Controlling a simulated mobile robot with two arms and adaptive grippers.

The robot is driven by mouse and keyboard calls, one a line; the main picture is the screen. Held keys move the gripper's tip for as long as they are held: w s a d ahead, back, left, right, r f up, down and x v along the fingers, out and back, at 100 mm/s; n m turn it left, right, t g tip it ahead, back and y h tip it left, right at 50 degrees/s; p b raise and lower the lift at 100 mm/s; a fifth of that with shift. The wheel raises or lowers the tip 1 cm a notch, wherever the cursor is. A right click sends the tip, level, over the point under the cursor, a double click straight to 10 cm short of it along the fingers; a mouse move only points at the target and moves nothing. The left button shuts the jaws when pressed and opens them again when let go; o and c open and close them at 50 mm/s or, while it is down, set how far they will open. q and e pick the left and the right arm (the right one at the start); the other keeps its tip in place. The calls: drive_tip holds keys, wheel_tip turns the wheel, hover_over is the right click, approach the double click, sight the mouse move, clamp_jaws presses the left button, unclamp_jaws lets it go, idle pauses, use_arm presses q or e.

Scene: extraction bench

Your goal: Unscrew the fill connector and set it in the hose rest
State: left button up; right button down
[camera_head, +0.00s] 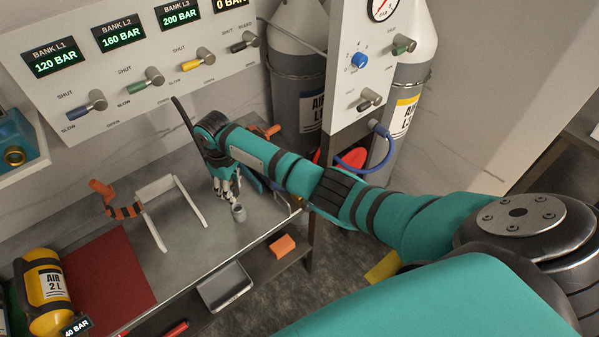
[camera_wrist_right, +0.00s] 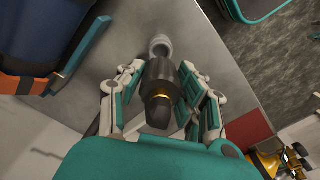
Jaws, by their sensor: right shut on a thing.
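My right gripper (camera_head: 226,187) is over the right part of the steel bench, pointing down. In the right wrist view its fingers (camera_wrist_right: 164,88) are shut on a dark cylindrical connector with a brass band (camera_wrist_right: 162,97), which looks like the fill connector. A small grey cup-like piece (camera_head: 239,213) stands on the bench close by the fingertips and may be the hose rest. It also shows in the wrist view (camera_wrist_right: 160,43), just beyond the connector's end; I cannot tell whether they touch. The gripper largely hides the connector in the head view. My left gripper is not in view.
A white two-armed frame (camera_head: 163,187) and an orange clamp (camera_head: 123,211) stand left on the bench. A yellow AIR 2 L cylinder (camera_head: 46,290) is beside a red mat (camera_head: 104,266). A gauge panel (camera_head: 120,60) rises behind. A grey tray (camera_head: 225,287) sits at the front.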

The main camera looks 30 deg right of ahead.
drive_tip(key=shift+r, duration=0.15)
drive_tip(key=shift+f, duration=0.25)
drive_tip(key=shift+f+b, duration=0.5)
drive_tip(key=shift+f, duration=0.45)
drive_tip(key=shift+r+p, duration=0.1)
drive_tip(key=shift+p, duration=0.7)
idle(0.8)
drive_tip(key=shift+f+b, duration=1.6)
drive_tip(key=shift+f, duration=0.7)
drive_tip(key=c, duration=0.8)
unclamp_jaws()
